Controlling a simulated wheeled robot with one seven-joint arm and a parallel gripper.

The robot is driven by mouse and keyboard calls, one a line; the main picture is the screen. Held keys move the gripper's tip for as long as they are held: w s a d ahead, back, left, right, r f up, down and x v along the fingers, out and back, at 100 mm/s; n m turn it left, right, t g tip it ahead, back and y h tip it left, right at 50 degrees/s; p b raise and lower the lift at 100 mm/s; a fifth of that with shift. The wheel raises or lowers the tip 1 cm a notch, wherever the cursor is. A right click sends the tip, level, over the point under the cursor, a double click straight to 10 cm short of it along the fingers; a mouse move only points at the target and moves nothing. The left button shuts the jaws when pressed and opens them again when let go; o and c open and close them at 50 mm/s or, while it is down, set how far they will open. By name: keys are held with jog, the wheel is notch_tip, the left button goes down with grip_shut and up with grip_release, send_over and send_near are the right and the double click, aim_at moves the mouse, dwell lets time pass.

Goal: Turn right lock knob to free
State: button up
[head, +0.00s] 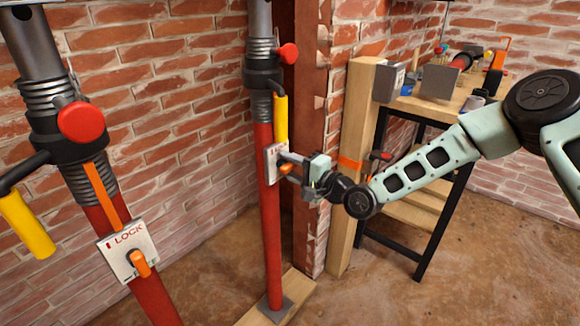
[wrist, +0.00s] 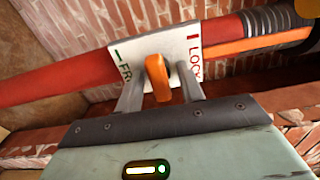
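The right lock knob is an orange lever (wrist: 158,78) on a white plate (wrist: 182,42) on the right red prop (head: 268,220). In the wrist view the plate has a red LOCK mark at right and a green mark, partly hidden, starting "FR" at left. The knob stands near the middle, between the marks; its exact setting is unclear. My gripper (wrist: 162,88) is open, with one grey finger on each side of the knob. A gap shows at the right finger; contact at the left cannot be told. In the head view the knob (head: 286,169) is beside my fingers.
A left red prop (head: 118,225) with its own LOCK plate (head: 124,256) and orange knob (head: 140,263) stands nearer. A wooden post (head: 357,150) is close behind my gripper. A workbench (head: 440,106) with tools stands at right. Brick walls close off the back.

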jog(key=v, duration=1.7)
jog(key=shift+s+d+p, duration=0.2)
jog(key=shift+p, duration=0.1)
jog(key=s+a+f+n+g+h, duration=0.3)
jog(key=s+n+g+h, duration=0.45)
jog(key=s+n, duration=0.25)
jog(key=s+d+r+n+g+h, duration=0.25)
jog(key=s+r, duration=0.25)
jog(key=s, duration=0.4)
jog(key=s+d+r+n+g+h, duration=0.1)
jog(key=s+d+r+n+h, duration=0.3)
jog(key=s, duration=0.5)
notch_tip(320, 180, up, 17)
jog(key=s+a+m+p, duration=0.1)
jog(key=p, duration=1.5)
